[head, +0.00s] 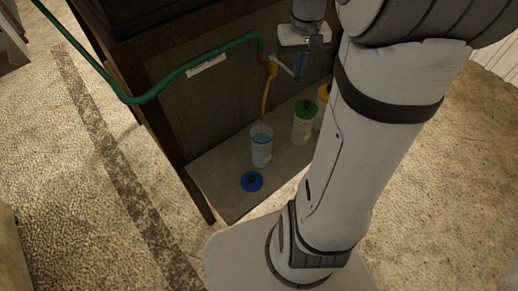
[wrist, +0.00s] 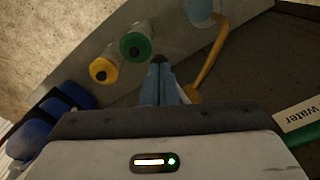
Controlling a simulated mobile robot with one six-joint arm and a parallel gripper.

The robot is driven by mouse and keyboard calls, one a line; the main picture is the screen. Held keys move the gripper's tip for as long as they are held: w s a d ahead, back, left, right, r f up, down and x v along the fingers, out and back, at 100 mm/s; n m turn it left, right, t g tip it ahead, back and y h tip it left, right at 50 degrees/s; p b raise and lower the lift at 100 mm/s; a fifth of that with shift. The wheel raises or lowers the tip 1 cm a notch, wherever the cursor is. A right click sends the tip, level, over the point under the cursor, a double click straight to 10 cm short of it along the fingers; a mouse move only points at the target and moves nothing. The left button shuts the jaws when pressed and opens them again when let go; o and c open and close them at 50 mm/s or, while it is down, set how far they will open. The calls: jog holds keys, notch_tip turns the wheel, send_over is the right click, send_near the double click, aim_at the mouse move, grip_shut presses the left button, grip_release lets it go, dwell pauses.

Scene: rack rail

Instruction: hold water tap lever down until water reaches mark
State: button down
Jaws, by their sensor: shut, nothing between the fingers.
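The orange-brown tap (head: 271,68) is on the end of a green hose, and its spout runs down to the bottle. Its pale lever (head: 284,66) sticks out to the right. A clear open bottle (head: 261,152) with a blue band stands below the spout; I cannot tell its water level. The wrist view shows the spout (wrist: 209,58) and part of the bottle (wrist: 199,10). My gripper (head: 300,69) is just right of the lever, its blue fingers (wrist: 161,88) shut and empty. I cannot tell whether they touch the lever, which the fingers partly hide in the wrist view.
A green-capped bottle (head: 304,122) and a yellow-capped bottle (head: 323,95) stand right of the open bottle. A blue cap (head: 252,181) lies on the shelf (head: 225,190) in front. A "water" label (wrist: 299,116) is on the panel. Blue objects (wrist: 50,115) show at left.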

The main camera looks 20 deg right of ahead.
dwell(0.3)
notch_tip(320, 180, up, 8)
jog(key=p, duration=0.6)
jog(key=shift+f, duration=0.2)
jog(key=shift+w, duration=0.1)
jog(key=s+a+n+t, duration=0.2)
jog(key=s+a+t, duration=0.1)
jog(key=s+a, duration=0.9)
jog(key=shift+s+a+r, duration=0.35)
jog(key=shift+a, duration=0.25)
